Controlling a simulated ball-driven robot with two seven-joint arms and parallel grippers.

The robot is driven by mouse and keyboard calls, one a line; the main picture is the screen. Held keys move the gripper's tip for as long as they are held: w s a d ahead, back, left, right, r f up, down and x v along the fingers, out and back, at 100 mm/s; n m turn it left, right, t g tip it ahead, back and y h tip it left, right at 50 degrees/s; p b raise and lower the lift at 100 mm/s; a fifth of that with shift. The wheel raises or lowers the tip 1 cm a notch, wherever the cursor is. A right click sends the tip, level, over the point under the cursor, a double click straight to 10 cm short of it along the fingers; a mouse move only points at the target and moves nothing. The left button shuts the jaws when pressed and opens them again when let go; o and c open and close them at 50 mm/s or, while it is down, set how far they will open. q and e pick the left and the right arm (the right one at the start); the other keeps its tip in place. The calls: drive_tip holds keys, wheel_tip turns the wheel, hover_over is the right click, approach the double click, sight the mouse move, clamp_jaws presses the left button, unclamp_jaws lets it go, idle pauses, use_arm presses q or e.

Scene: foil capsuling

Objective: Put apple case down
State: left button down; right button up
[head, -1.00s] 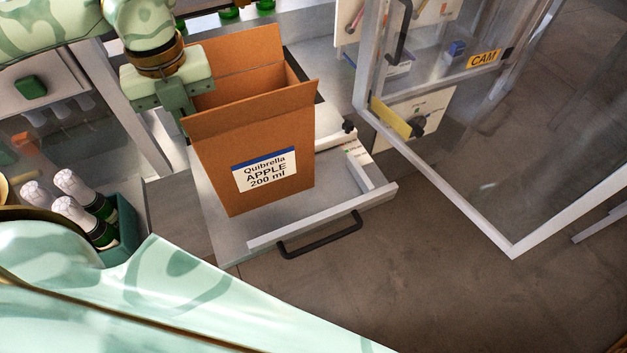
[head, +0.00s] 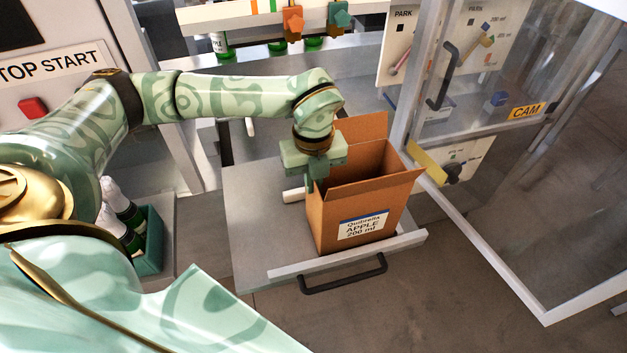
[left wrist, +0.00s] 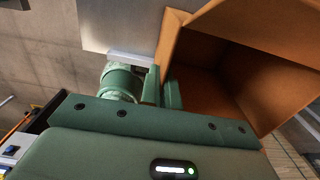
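The apple case (head: 345,205) is an open-topped brown cardboard box with a label reading "Quibrella APPLE 200 ml". It is upright over the front right part of the grey metal tray (head: 255,220), close behind its front rail; I cannot tell whether its base touches. My left gripper (head: 313,182) is at the case's left side. In the left wrist view its fingers (left wrist: 161,88) pinch the upper edge of the case wall, and the open case (left wrist: 240,65) lies to the right. My right gripper is not in view.
The tray has a black front handle (head: 343,275) and bare room left of the case. A clear framed door (head: 530,200) stands open on the right. Foil-topped bottles (head: 122,215) sit in a green crate (head: 152,240) at left. More bottles stand at the back.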

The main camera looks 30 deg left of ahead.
use_arm(q)
drive_tip(key=shift+f, duration=0.3)
drive_tip(key=c, duration=1.6)
unclamp_jaws()
drive_tip(key=shift+c, duration=0.2)
drive_tip(key=shift+r, duration=0.15)
wheel_tip(320, 180, up, 12)
drive_tip(key=p, duration=0.1)
